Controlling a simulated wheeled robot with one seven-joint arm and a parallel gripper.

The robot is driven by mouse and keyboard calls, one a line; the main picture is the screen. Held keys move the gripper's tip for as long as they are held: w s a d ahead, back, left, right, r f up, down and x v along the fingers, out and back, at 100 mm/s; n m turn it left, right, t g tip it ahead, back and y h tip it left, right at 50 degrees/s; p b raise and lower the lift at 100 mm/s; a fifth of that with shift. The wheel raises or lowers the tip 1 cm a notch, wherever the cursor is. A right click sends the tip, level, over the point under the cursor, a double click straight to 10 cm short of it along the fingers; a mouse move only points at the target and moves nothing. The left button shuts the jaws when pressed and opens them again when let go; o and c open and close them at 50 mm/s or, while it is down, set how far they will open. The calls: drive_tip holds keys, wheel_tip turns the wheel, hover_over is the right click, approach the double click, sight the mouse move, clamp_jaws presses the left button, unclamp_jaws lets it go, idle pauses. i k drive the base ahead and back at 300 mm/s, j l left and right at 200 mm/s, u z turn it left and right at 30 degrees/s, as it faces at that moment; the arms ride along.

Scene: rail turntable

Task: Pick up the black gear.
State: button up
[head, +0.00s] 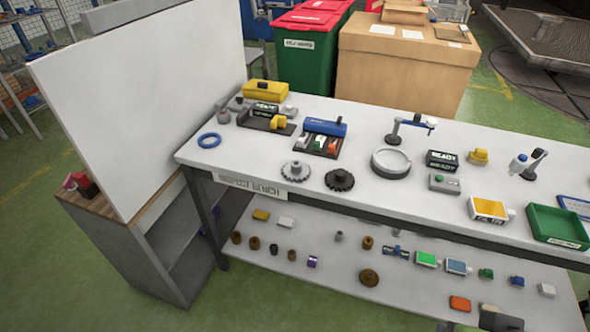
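The black gear (340,180) lies flat near the front edge of the white bench top (365,107). It is dark and toothed, with a hub in the middle. A grey gear (296,170) of similar size lies just to its left, apart from it. My gripper is not in view, and nothing covers the black gear.
A round grey dish (391,162) stands right of the black gear. Behind it is a dark tray (322,142) with small blocks and a blue item. A brown gear (369,278) and several small parts lie on the lower shelf (330,270). Green floor (60,290) is open at front left.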

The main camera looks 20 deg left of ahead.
sight(340, 179)
drive_tip(key=i+j+u, duration=0.15)
drive_tip(key=i+u, duration=0.15)
drive_tip(key=u, duration=0.15)
drive_tip(key=i+u, duration=0.6)
drive_tip(key=u, duration=0.25)
drive_tip(key=i+l+u, duration=0.2)
drive_tip(key=u, duration=0.25)
drive_tip(key=i, duration=0.1)
